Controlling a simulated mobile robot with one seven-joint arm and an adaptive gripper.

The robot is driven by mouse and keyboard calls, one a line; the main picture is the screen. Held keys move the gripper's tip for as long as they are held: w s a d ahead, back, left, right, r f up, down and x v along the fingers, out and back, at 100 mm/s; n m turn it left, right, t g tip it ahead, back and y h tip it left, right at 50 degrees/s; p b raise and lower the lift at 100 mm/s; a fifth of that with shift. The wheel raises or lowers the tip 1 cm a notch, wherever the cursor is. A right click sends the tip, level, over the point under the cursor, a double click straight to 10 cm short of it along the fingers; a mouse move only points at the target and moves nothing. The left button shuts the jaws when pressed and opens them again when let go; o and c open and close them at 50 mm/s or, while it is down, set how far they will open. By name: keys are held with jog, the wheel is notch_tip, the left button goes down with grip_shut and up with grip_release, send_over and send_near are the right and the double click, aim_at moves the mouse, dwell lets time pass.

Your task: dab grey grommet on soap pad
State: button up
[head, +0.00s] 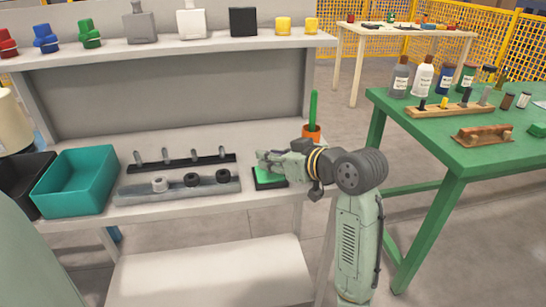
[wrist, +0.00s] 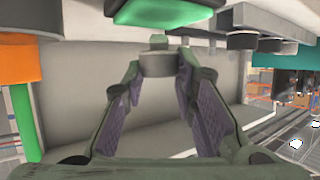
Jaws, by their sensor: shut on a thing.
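My gripper (head: 264,160) is over the soap pad in the head view, its fingertips pointing left. In the wrist view, my gripper (wrist: 160,72) is shut on the grey grommet (wrist: 158,64), a short grey cylinder between the fingertips. The grommet cannot be made out clearly in the head view. The soap pad (head: 268,178) is green on a black base, partly hidden under my gripper. Its green part (wrist: 165,12) also shows at the top of the upside-down wrist view. I cannot tell whether grommet and pad touch.
An orange pot (head: 311,133) with a green stick stands just behind my wrist. Left of the pad are a grey rail (head: 205,188) with one light and two black grommets, a black rack (head: 150,166) of pegs, and a teal bin (head: 75,182). A shelf overhangs behind.

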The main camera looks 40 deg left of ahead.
jog(key=shift+r+p, duration=2.35)
jog(key=shift+r, duration=0.6)
jog(key=shift+d+f, duration=0.1)
